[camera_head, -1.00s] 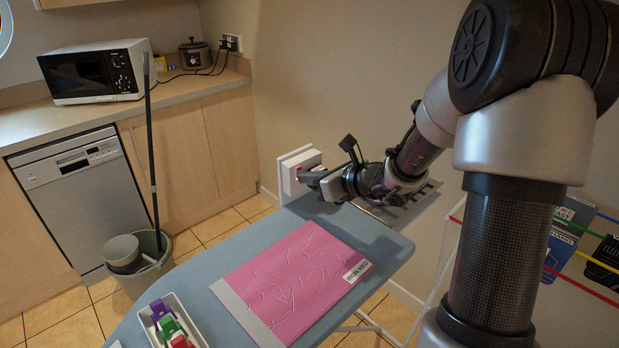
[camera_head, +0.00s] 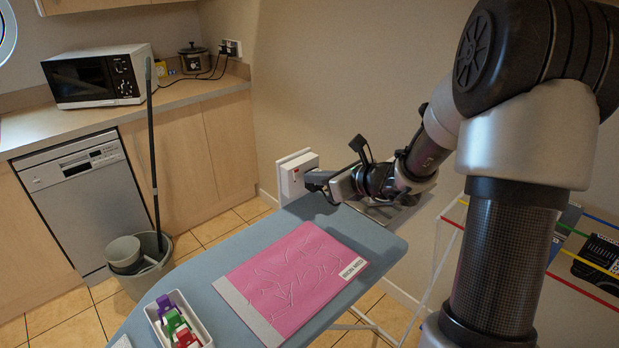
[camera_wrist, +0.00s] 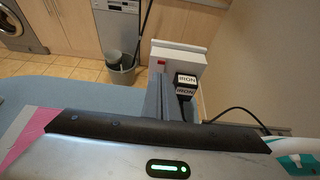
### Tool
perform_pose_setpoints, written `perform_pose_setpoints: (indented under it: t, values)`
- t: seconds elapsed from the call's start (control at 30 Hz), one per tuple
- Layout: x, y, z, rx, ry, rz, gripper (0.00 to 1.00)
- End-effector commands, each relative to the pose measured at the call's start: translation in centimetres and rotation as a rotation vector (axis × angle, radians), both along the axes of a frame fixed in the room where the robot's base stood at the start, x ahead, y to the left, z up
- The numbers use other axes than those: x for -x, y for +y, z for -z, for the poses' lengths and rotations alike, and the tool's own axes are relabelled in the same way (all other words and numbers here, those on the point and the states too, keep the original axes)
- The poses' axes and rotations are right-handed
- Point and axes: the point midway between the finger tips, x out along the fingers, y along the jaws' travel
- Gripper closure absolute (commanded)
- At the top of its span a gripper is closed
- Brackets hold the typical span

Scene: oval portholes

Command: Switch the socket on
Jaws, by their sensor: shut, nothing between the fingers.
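The socket is a white box on the wall past the end of the ironing board, seen in the head view (camera_head: 294,179) and at the top of the wrist view (camera_wrist: 188,62). A small red switch (camera_wrist: 161,63) sits on the left of its face. A black plug marked IRON (camera_wrist: 186,84) is in it, right of the switch. My gripper (camera_wrist: 158,80) is shut and empty, with its fingertips just in front of the socket, below the switch in the wrist view. It also shows beside the socket in the head view (camera_head: 308,182). I cannot tell whether they touch.
The blue ironing board (camera_head: 225,262) lies below my arm, carrying a pink folded cloth (camera_head: 292,280) and a white tray (camera_head: 205,332) of coloured clips. A black cable (camera_wrist: 235,111) runs right from the plug. A grey bucket (camera_head: 150,258) stands on the floor.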

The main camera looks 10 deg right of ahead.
Motion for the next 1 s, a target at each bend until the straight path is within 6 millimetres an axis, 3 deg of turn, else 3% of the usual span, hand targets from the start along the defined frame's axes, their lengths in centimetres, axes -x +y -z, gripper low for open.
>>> perform_pose_setpoints:
  t: [0.2, 0.4, 0.6, 1.0]
  values:
    - [4.2, -2.6, -2.5, 0.002, -0.002, 0.004, 1.0]
    - [6.8, -4.1, -3.8, 0.002, -0.001, 0.002, 1.0]
    - [7.8, -4.6, -4.2, 0.002, 0.0, 0.001, 1.0]
    - [7.9, -4.7, -3.9, -0.006, -0.001, -0.002, 1.0]
